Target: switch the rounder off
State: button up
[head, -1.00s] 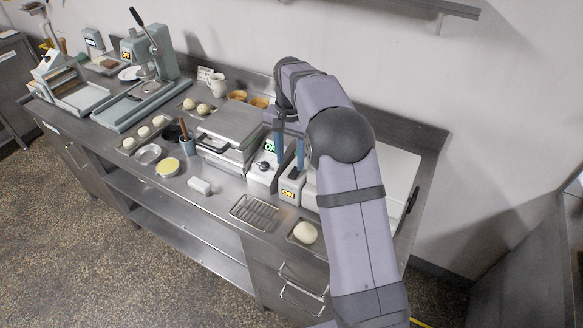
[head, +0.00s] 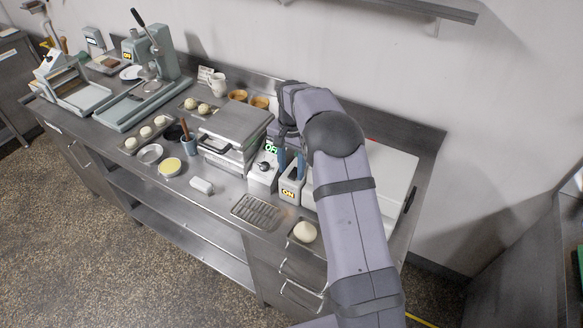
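A teal press-like machine (head: 160,55) with a tall dark lever stands at the back left; it may be the rounder, but I see no name on it. A small yellow-lit sign (head: 127,55) is on it, too small to read surely. A white control box (head: 262,176) with a dark knob and a green OFF sign stands right of the grey hinged press. Beside it is a small box (head: 290,190) with a yellow ON sign. My gripper (head: 291,170), with blue fingers apart and seemingly empty, is over these two boxes. Contact is unclear; my arm hides part of the area.
The grey hinged press (head: 232,130) is close left of the boxes. A white flat-topped unit (head: 385,175) is behind my arm. A wire rack (head: 257,211) and a dough ball (head: 305,232) lie in front. Dough trays and bowls fill the middle left.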

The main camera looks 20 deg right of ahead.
jog(key=shift+f, duration=0.8)
jog(key=shift+c, duration=0.3)
grip_shut()
